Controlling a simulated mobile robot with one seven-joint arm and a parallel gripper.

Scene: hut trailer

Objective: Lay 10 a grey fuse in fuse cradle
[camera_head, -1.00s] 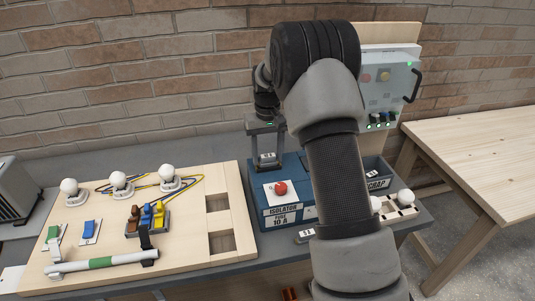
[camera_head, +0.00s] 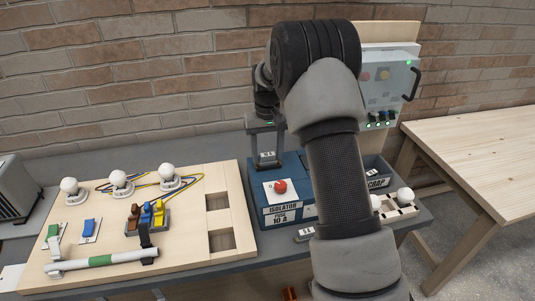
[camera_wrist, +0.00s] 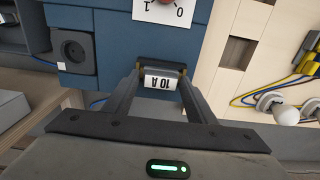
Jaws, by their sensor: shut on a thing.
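My gripper (camera_head: 267,160) points down at the back of the blue isolator box (camera_head: 264,218). It is shut on the grey 10 A fuse (camera_wrist: 161,78), a short cylinder with a white label and darker ends. The fuse lies crosswise between the fingertips. The box reads "ISOLATOR FUSE 10 A" and carries a red knob on a white plate (camera_head: 269,196). I cannot tell whether the fuse touches the box.
Left of the box is a wooden board (camera_head: 190,260) with bulbs, wires, coloured switches and a green-banded white tube (camera_head: 100,261). A small labelled grey piece (camera_head: 305,232) lies before the box. A scrap bin (camera_head: 379,172) and bulb tray (camera_head: 402,208) stand right of my arm.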

